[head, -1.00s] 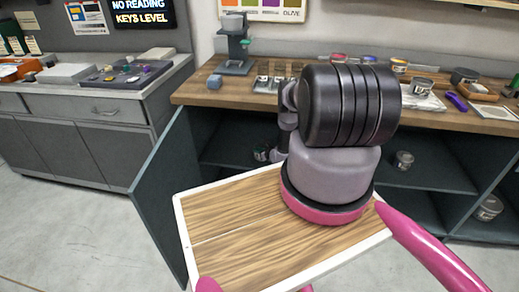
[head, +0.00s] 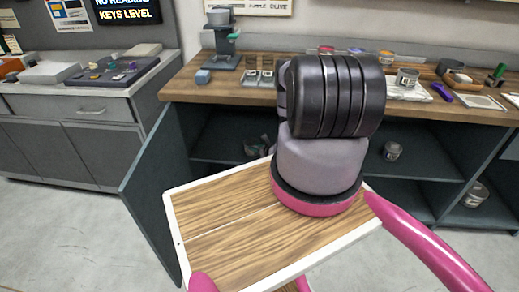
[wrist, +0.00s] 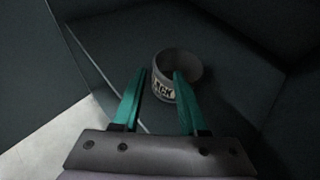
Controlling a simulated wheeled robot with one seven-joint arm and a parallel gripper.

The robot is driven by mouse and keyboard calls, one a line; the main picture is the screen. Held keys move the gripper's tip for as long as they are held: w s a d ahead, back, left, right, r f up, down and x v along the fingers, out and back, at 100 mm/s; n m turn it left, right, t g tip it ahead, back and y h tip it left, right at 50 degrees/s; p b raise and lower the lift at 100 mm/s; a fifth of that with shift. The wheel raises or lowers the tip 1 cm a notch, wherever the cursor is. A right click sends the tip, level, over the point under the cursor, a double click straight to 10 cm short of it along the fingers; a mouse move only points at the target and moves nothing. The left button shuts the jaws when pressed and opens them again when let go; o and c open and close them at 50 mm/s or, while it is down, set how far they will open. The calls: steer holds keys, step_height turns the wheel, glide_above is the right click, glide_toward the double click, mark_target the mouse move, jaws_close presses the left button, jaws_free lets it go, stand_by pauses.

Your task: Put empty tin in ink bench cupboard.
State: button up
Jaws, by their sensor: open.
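A grey open-topped tin (wrist: 163,90), its label partly readable as "ACK", stands upright on a dark surface in the wrist view. Its inside looks dark and empty. My gripper (wrist: 158,75) is open, with its teal fingers on either side of the view. The right finger overlaps the tin's front; the left finger is left of it. I cannot tell whether either touches. In the head view my arm mostly hides the gripper and this tin. The bench cupboard (head: 225,138) is open below the wooden bench top, with its dark door (head: 150,190) swung out at left.
Other tins sit on the cupboard shelves, one in the middle (head: 392,151) and one low at right (head: 476,194). Another tin (head: 407,79) and small items stand on the bench top (head: 190,88). A grey side counter (head: 70,130) is at left. Floor is clear at lower left.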

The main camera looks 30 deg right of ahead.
steer(key=v, duration=0.4)
steer(key=shift+s+r, duration=0.15)
steer(key=shift+s, duration=0.25)
